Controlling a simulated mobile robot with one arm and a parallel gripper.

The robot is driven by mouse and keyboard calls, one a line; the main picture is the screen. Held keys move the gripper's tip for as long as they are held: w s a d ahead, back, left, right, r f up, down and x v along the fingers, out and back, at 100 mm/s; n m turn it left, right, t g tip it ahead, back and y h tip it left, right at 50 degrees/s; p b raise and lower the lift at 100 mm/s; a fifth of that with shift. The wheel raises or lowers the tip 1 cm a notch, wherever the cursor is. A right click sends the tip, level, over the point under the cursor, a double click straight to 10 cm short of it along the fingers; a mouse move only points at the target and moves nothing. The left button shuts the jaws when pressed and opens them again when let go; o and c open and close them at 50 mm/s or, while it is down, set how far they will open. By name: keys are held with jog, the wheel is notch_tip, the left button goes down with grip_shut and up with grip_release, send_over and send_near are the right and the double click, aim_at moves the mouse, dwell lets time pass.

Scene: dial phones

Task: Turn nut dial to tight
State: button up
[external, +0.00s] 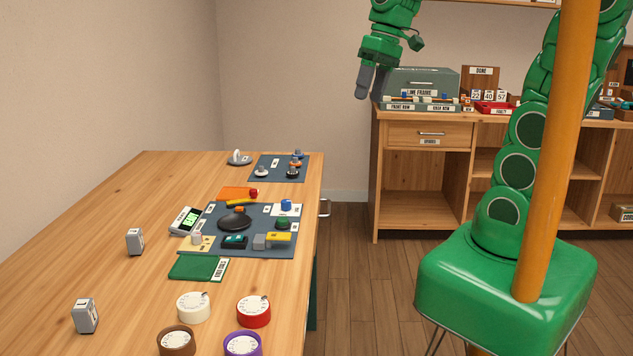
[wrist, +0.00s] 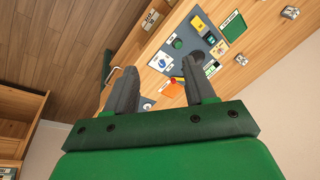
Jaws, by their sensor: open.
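Four round dials with marked white faces stand at the front of the wooden table: a white dial (external: 193,307), a red dial (external: 253,311), a brown dial (external: 177,341) and a purple dial (external: 242,344). Their markings are too small to read, so I cannot tell which is the nut dial. My gripper (external: 366,82) is raised in the air beyond the table's right side, far from the dials. In the wrist view my gripper (wrist: 157,77) is open, with nothing between its fingers.
A dark mat (external: 262,215) holds small parts and a black round piece (external: 235,219). A green pad (external: 192,267) and two small grey blocks (external: 135,241) (external: 86,315) lie nearby. A wooden cabinet (external: 427,180) with boxes stands behind. Floor separates the table from my base.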

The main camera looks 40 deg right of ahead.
jog(key=w+a+r, duration=0.1)
jog(key=w+a, duration=0.2)
jog(key=w, duration=0.3)
jog(key=n+g+h, duration=0.1)
jog(key=n+h, duration=0.2)
jog(key=n, duration=0.7)
send_over(286, 201)
notch_tip(286, 201, down, 24)
jog(key=shift+r, duration=0.15)
jog(key=shift+f, duration=3.75)
grip_shut()
